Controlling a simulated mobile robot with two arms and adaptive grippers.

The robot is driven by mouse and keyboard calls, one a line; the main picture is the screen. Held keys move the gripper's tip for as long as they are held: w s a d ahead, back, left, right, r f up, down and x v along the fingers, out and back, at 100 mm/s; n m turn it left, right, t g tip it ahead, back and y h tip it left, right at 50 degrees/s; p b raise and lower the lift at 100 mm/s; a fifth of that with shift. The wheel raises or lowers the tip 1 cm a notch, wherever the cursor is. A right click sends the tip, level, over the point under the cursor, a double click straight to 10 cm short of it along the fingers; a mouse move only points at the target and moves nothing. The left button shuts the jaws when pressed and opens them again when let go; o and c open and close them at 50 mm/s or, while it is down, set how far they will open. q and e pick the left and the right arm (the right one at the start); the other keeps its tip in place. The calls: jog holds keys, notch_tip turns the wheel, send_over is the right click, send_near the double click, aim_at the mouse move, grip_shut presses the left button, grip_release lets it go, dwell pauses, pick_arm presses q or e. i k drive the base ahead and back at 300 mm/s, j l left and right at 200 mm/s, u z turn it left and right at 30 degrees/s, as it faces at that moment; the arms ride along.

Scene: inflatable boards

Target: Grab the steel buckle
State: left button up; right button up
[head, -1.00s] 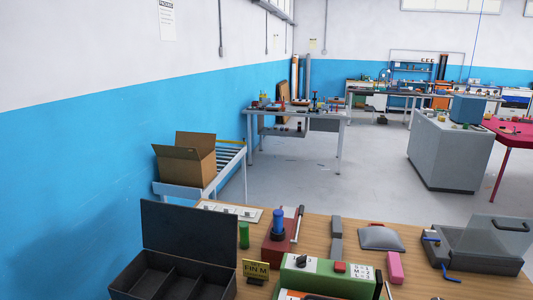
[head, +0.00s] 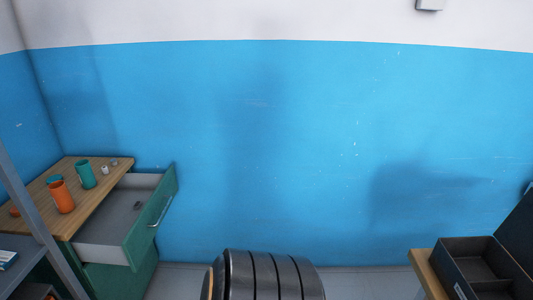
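No steel buckle can be made out for certain in the head view. A small dark grey metal-looking piece (head: 137,205) lies in the open drawer (head: 105,235) of a green cabinet at the left; it is too small to identify. Two small greyish pieces, one (head: 104,170) and another (head: 114,162), sit on the cabinet's wooden top (head: 98,212). Neither my left nor my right gripper is in view.
An orange mug (head: 61,197) and a teal mug (head: 86,175) stand on the cabinet top. The drawer's green front (head: 155,215) juts out. A dark ribbed round object (head: 265,275) is at bottom centre. A black compartment box (head: 460,262) sits on a wooden surface at right.

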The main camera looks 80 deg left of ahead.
aim_at(138, 204)
jog(key=u, duration=2.05)
